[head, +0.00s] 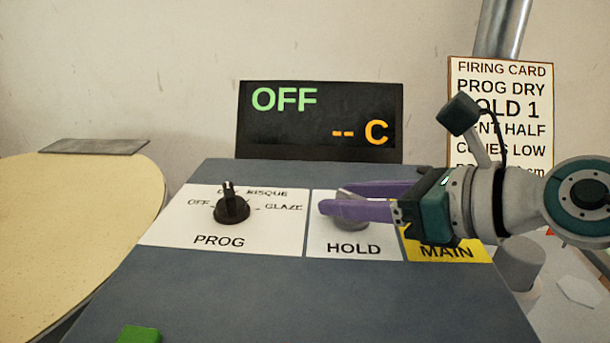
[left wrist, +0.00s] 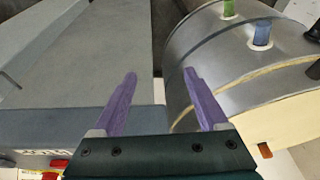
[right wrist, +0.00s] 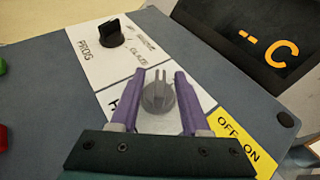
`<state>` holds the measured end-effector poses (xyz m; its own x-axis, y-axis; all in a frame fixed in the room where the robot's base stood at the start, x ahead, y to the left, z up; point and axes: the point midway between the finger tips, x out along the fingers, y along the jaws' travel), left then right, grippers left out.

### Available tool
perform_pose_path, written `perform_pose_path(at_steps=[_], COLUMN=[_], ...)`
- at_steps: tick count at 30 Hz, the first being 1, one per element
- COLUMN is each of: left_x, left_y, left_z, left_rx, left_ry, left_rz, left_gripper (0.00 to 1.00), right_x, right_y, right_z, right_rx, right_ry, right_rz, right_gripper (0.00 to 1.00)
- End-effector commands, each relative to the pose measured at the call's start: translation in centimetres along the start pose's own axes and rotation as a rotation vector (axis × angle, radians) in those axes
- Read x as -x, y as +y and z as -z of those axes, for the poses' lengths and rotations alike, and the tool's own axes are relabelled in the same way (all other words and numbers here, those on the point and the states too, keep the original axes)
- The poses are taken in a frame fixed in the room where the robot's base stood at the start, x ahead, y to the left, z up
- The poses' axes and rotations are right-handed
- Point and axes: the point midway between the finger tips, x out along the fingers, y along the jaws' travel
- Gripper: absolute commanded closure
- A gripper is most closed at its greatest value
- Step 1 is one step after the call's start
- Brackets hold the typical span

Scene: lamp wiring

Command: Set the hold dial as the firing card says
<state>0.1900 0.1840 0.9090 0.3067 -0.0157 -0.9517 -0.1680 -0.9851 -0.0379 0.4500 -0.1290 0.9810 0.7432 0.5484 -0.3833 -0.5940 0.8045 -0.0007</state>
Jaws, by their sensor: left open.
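The grey hold dial (head: 350,220) sits on the white HOLD plate (head: 352,248), mostly hidden by my right gripper (head: 322,198) in the head view. In the right wrist view the purple fingers (right wrist: 159,73) stand open on either side of the dial (right wrist: 158,97), with gaps beside its raised grip. The dial's scale marks are covered. The firing card (head: 500,88) on the wall reads PROG DRY and HOLD 1, with some letters behind my right arm. My left gripper (left wrist: 158,76) is open and empty in the left wrist view.
The black PROG dial (head: 231,207) is left of the HOLD plate; the yellow MAIN plate (head: 447,250) is right, partly under my right arm. The display (head: 320,121) reads OFF and -- C. A round cream surface (head: 90,215) lies left. A green part (head: 139,334) is at the front.

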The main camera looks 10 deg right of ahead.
Motion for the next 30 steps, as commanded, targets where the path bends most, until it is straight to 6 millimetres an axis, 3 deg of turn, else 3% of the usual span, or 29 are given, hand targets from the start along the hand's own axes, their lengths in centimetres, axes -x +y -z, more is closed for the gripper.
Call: perform_pose_path(at_steps=[2, 12, 25, 30], left_x=[0.0, 0.0, 0.0, 1.2], left_y=[0.0, 0.2, 0.2, 0.1], left_z=[0.0, 0.0, 0.1, 0.4], left_rx=[0.001, 0.009, 0.009, 0.006], left_ry=[0.000, 0.001, 0.000, 0.000], left_rz=[-0.001, -0.007, -0.007, -0.005], left_gripper=[0.24, 0.24, 0.24, 0.24], right_x=[0.0, 0.0, 0.1, 0.2], right_y=[0.0, 0.0, 0.0, 0.1], right_z=[0.0, 0.1, 0.3, 0.0], right_rx=[0.000, -0.001, -0.001, -0.013], right_ry=[0.000, 0.002, 0.007, 0.009], right_rz=[0.000, 0.000, 0.001, 0.023], right_gripper=[0.62, 1.00, 1.00, 1.00])
